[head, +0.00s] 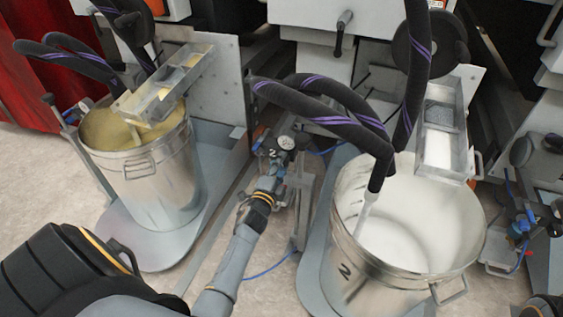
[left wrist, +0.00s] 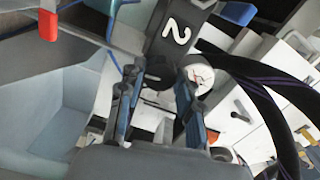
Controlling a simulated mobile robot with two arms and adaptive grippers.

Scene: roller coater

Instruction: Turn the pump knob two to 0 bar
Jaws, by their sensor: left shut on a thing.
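The pump with the white number 2 on its dark plate (head: 272,154) stands between the two drums in the head view. Its round white pressure gauge (head: 285,143) is beside the plate. In the left wrist view the number plate (left wrist: 175,33) and gauge (left wrist: 200,76) show just beyond my fingers. My left gripper (head: 275,170) reaches up to the pump from below. In the left wrist view its two fingers (left wrist: 158,84) are shut on the dark pump knob two (left wrist: 160,70), which they partly hide. The gauge reading is too small to tell. My right gripper is not in view.
A metal drum with yellow paint (head: 140,165) stands left of the pump. A drum marked 2 with white paint (head: 455,255) stands close on the right. Thick black hoses (head: 320,105) hang over the pump and right drum. A blue tube (head: 270,268) runs along the floor.

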